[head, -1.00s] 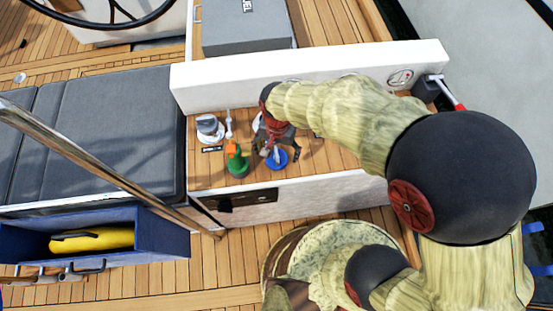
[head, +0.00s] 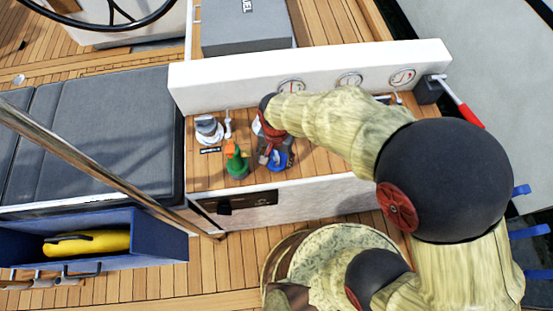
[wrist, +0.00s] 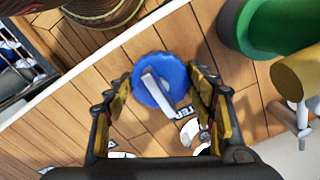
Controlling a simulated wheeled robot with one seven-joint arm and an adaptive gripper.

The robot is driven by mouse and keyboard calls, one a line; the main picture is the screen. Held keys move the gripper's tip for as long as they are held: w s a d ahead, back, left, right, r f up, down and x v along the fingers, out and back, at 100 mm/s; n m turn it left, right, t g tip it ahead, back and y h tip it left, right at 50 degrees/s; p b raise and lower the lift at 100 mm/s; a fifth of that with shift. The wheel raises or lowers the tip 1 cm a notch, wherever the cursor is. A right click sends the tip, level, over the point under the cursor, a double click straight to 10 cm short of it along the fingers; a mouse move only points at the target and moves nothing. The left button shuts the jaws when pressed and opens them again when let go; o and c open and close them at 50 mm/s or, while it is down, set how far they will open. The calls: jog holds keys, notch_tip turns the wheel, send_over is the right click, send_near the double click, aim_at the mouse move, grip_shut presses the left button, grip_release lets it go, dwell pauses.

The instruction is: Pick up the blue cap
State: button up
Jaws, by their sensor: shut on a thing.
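The blue cap (wrist: 148,66) is a round disc with a raised white bar across it, seen between the two fingers of my gripper (wrist: 160,82) in the wrist view. The fingers are shut on it, one on each side. In the head view the blue cap (head: 288,160) shows only in part, at the front of the wooden shelf (head: 215,177). My gripper (head: 274,157) comes down over it there and hides the rest. I cannot tell whether the cap still touches the shelf.
A green object with an orange top (head: 237,165) stands close left of my gripper. A white and grey fitting (head: 208,130) is behind it. A white wall with round gauges (head: 350,78) rises behind the shelf. A blue box holding a yellow object (head: 88,242) is at lower left.

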jog(key=c, duration=0.6)
notch_tip(320, 180, up, 21)
jog(key=p, duration=0.8)
